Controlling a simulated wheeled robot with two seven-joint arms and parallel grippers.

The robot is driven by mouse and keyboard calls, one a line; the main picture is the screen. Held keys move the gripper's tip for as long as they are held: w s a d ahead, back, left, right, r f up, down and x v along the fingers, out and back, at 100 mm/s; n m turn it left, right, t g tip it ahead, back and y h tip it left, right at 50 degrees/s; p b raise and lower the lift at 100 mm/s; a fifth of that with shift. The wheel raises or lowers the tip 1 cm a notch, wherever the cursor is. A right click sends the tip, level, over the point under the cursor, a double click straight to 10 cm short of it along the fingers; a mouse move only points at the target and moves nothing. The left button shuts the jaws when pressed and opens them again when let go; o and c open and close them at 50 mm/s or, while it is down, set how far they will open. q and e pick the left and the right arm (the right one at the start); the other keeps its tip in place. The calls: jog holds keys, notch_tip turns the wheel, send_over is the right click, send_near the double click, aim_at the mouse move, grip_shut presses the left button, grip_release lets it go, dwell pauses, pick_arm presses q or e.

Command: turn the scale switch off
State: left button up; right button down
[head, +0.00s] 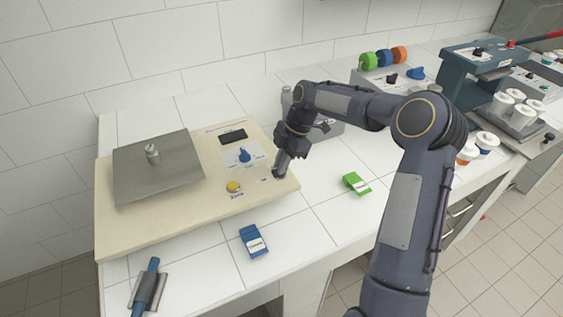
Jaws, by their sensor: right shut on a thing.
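The scale is a wide cream board (125,232) with a grey metal weighing plate (180,182) on its left. On its right are a dark display (233,137), a blue knob (244,156) and a yellow button (233,187). My right gripper (279,171) points down at the board's right front corner, beside a small white label (263,180). It is shut on the scale switch, which the fingers almost wholly hide; I cannot tell its position. My left gripper is not in view.
A small metal weight (152,153) stands on the plate. A blue packet (253,241), a green packet (356,184) and a blue-handled tool (148,287) lie on the white tiled counter (205,280). White cups (515,96) and machines stand at the right. Counter between the packets is clear.

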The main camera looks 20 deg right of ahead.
jog(key=c, duration=1.5)
grip_release()
jog(key=shift+r, duration=0.1)
jog(key=v, duration=0.7)
jog(key=shift+d+r+b, duration=0.15)
jog(key=shift+r+b, duration=0.2)
